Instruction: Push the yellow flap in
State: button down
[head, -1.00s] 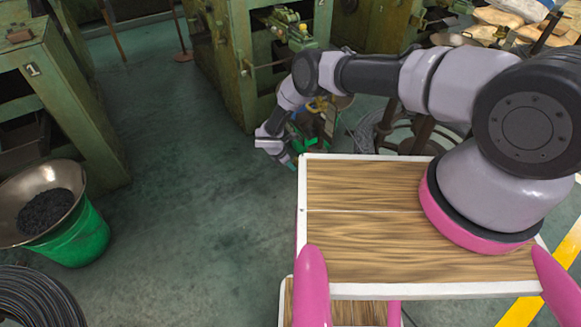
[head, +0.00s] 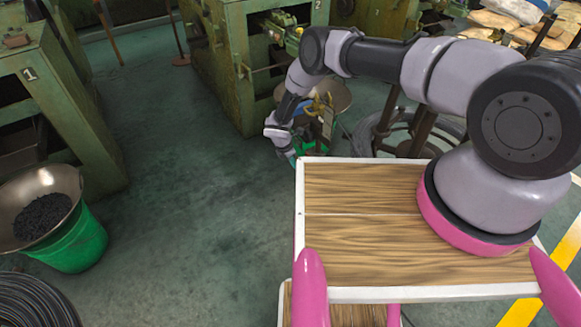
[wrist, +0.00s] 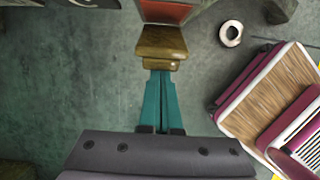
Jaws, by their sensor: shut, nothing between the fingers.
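A brownish-yellow stepped piece (wrist: 161,42), which looks like the yellow flap, is at the top middle of the wrist view, below a red-faced part (wrist: 168,11). My gripper (wrist: 160,74) has its two teal fingers together and empty. Their tips meet the lower edge of the yellow piece in the picture; I cannot tell whether they touch it. In the head view my gripper (head: 291,158) points down beside the left back corner of my deck. Yellowish parts (head: 322,106) show just right of it, partly hidden by my arm, and too small to make out clearly.
A green machine (head: 235,70) stands behind my gripper. A green bucket (head: 78,245) under a pan of dark pieces is at the left, by machine 1 (head: 55,85). A pale ring (wrist: 231,33) lies on the floor. The floor left of my deck is clear.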

jog(key=shift+w+d+r, duration=0.5)
jog(key=shift+d+r, duration=0.05)
jog(key=shift+d, duration=0.15)
jog(key=shift+w+d+r, duration=0.45)
jog(key=shift+d+r, duration=0.05)
jog(key=shift+d, duration=0.15)
jog(key=shift+w+d+r, duration=0.2)
jog(key=shift+w+d, duration=0.15)
jog(key=shift+d, duration=0.1)
jog(key=shift+w+d+r, duration=0.15)
jog(key=shift+w+d, duration=0.15)
jog(key=shift+d, duration=0.15)
jog(key=shift+w+r, duration=0.15)
jog(key=shift+w, duration=0.05)
jog(key=shift+s+a+r, duration=0.3)
jog(key=shift+a+r, duration=0.1)
jog(key=shift+r, duration=0.25)
jog(key=shift+s+a+r, duration=0.25)
jog(key=shift+a+r, duration=0.15)
jog(key=shift+r, duration=0.2)
jog(key=s+a, duration=0.7)
jog(key=a, duration=0.3)
jog(key=shift+s+a+f, duration=0.2)
jog(key=shift+s+a, duration=0.1)
jog(key=shift+s, duration=0.05)
